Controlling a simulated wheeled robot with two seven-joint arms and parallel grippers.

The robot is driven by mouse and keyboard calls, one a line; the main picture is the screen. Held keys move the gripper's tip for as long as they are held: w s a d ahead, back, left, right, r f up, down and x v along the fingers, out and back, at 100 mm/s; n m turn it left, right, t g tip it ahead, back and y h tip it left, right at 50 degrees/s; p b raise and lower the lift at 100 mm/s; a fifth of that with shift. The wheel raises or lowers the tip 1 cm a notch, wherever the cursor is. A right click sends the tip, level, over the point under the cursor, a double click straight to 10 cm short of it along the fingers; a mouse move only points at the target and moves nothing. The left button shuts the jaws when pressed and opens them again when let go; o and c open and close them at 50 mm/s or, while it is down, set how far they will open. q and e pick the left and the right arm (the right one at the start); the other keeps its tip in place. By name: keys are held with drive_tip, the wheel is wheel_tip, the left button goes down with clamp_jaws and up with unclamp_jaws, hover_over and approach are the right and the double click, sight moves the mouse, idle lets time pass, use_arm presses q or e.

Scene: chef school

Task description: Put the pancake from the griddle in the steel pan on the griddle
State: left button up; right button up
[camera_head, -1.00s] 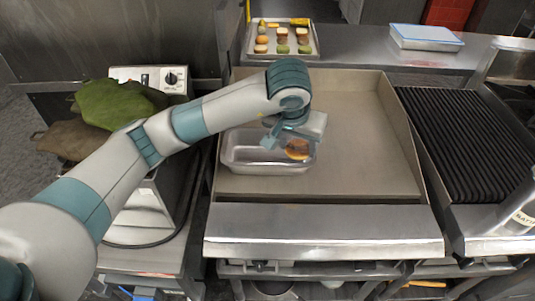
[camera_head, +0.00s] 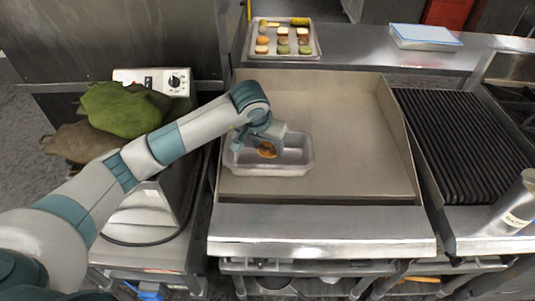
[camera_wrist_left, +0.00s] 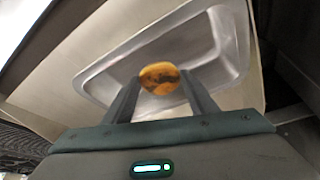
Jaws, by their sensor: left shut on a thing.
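The small round pancake (camera_head: 267,149), golden with a brown patch, is held by my left gripper (camera_head: 262,146). In the left wrist view the pancake (camera_wrist_left: 159,78) sits between the two fingertips, with the steel pan (camera_wrist_left: 216,50) behind it. The rectangular steel pan (camera_head: 306,160) rests on the left part of the flat griddle (camera_head: 360,140). In the head view the pancake appears over the pan's opening. Its exact height above the pan floor cannot be told. My gripper and wrist hide the pan's back left part. My right gripper is not in view.
A tray (camera_head: 314,48) of small foods stands behind the griddle. A ribbed grill (camera_head: 465,145) and a bottle (camera_head: 515,203) are at the right. Green cloth (camera_head: 122,108) lies over equipment at the left. The griddle's right half is clear.

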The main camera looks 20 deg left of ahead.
sight(266, 152)
use_arm(q)
drive_tip(key=shift+s+f+p, duration=0.1)
drive_tip(key=shift+f+p, duration=0.8)
drive_tip(key=shift+f, duration=1.1)
drive_tip(key=shift+f, duration=0.15)
drive_tip(key=o, duration=1.1)
drive_tip(key=shift+c, duration=0.2)
